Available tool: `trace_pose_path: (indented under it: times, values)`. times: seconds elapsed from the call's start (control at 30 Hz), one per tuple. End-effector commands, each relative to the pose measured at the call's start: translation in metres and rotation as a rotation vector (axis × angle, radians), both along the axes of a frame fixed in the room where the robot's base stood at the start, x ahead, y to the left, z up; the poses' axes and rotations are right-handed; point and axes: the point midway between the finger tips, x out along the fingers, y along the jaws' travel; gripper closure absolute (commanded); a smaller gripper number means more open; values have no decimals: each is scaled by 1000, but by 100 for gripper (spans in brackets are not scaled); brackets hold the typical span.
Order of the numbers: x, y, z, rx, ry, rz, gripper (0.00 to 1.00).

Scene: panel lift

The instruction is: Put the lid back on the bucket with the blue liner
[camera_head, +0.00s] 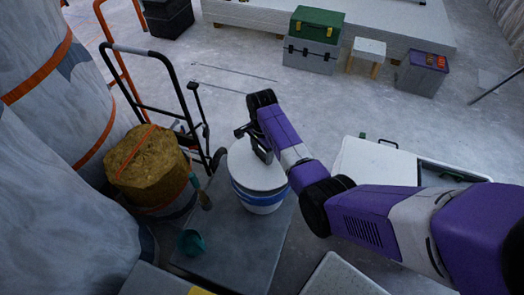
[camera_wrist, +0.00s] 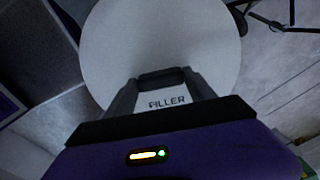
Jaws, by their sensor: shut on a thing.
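The white round lid (camera_head: 248,167) is level over the top of the white bucket (camera_head: 262,209), which shows a blue band (camera_head: 258,197) around its side. I cannot tell whether the lid is fully seated or just above the rim. In the wrist view the lid (camera_wrist: 160,40) fills the middle, with the word FILLER and a dark handle (camera_wrist: 162,76). My gripper (camera_head: 262,152) is above the lid, and its fingers (camera_wrist: 162,88) are shut on the handle. The inside of the bucket is hidden.
A black hand truck (camera_head: 183,98) and a container heaped with brown material (camera_head: 150,165) stand left of the bucket. A teal scoop (camera_head: 190,242) lies on the grey slab (camera_head: 232,250). A white-topped case (camera_head: 375,165) is at right. Open floor lies behind.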

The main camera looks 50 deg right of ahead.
Motion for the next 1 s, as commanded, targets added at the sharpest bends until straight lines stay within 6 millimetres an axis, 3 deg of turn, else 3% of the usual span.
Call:
trace_pose_path:
  times: [0.63,1.0]
  values:
    - [0,1,-53,1,1,3,83]
    - [0,0,-60,0,-1,4,83]
